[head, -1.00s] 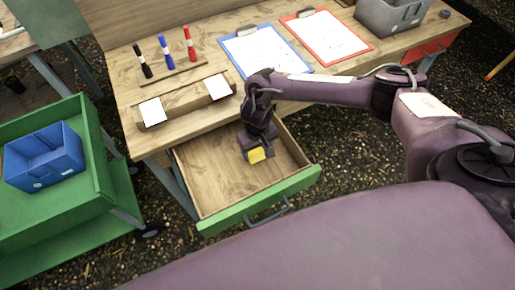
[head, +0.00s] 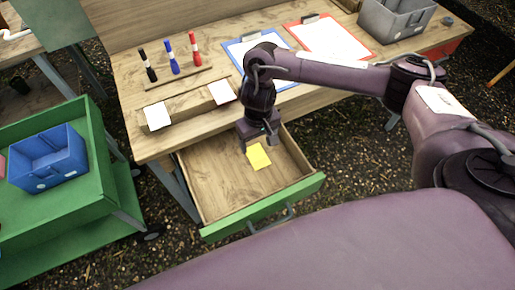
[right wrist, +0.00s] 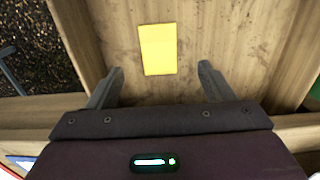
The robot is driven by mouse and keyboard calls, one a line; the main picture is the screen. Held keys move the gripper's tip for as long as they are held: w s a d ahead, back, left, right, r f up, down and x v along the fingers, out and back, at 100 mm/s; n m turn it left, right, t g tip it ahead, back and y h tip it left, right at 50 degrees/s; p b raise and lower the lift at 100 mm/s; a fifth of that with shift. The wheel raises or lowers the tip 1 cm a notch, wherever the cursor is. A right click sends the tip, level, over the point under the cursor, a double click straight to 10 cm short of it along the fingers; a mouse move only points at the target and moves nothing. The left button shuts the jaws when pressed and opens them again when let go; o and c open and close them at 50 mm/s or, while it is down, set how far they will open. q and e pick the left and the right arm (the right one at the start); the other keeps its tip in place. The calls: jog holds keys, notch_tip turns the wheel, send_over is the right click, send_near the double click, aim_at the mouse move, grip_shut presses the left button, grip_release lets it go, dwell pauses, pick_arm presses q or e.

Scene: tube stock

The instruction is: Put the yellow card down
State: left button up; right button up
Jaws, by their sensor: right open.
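The yellow card (head: 258,156) lies flat on the bottom of the open drawer (head: 215,196) in the head view. In the right wrist view the card (right wrist: 158,49) lies on the wooden drawer floor, ahead of and between the fingertips. My right gripper (head: 260,146) is open and empty above the drawer, just behind the card and apart from it. Its two spread fingers show in the right wrist view (right wrist: 160,80). My left gripper is not in view.
The drawer has a green front (head: 265,207). Above it on the workbench are black, blue and red markers (head: 172,57), a holder with two white cards (head: 190,105), two clipboards and a grey bin (head: 394,18). A blue bin (head: 48,160) stands on the green cart (head: 100,208).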

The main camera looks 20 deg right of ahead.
notch_tip(320, 180, up, 3)
jog(key=shift+w+r+p, duration=0.1)
jog(key=shift+p, duration=0.45)
